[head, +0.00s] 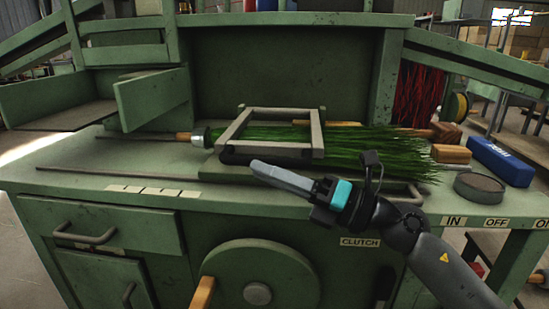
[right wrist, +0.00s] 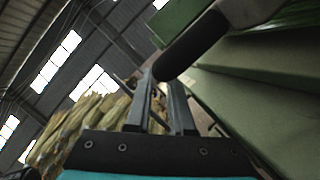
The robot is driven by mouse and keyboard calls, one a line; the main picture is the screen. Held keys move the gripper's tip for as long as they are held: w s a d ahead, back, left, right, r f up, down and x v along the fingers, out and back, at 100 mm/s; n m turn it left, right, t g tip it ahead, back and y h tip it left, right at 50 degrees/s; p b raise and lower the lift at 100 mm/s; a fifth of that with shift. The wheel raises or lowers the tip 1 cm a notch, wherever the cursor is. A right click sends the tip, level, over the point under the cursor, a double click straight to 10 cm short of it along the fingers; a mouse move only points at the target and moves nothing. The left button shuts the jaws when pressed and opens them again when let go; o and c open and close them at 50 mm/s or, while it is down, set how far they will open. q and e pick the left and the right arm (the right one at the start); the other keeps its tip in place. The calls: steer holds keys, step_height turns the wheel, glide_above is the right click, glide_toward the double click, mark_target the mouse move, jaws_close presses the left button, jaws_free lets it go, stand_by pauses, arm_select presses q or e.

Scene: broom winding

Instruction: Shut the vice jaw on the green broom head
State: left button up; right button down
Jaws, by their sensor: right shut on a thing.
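The green broom head (head: 375,150) lies across the bench, its bristles fanning out to the right. Its wooden handle and metal collar (head: 198,136) point left. The vice jaw (head: 318,135) is a pale metal frame over the left part of the bristles. A black grip (head: 236,156) runs along its front edge. My right gripper (head: 258,167) reaches in from the lower right, its fingertips at this grip. In the right wrist view the black grip (right wrist: 190,47) lies at the ends of the two fingers (right wrist: 158,90), which are shut on it. My left gripper is out of view.
A blue box (head: 500,160), a round dark tin (head: 480,185) and a wooden block (head: 452,154) sit at the bench's right end. A green upright panel (head: 155,98) stands at left. A wheel (head: 257,275) with a wooden handle is on the front.

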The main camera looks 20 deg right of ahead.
steer(key=shift+w+d+r+t+h, duration=0.15)
steer(key=shift+w+d+r+t, duration=0.1)
steer(key=shift+d, duration=0.15)
steer(key=shift+w+d+r+t+h, duration=0.15)
steer(key=shift+w+d, duration=0.05)
steer(key=shift+d, duration=0.2)
steer(key=c, duration=1.2)
jaws_free()
steer(key=shift+o, duration=0.6)
steer(key=shift+w+d+f+m, duration=0.1)
steer(key=shift+w+f+m, duration=0.1)
steer(key=shift+m, duration=0.1)
steer(key=o, duration=0.3)
steer(key=shift+s, duration=0.1)
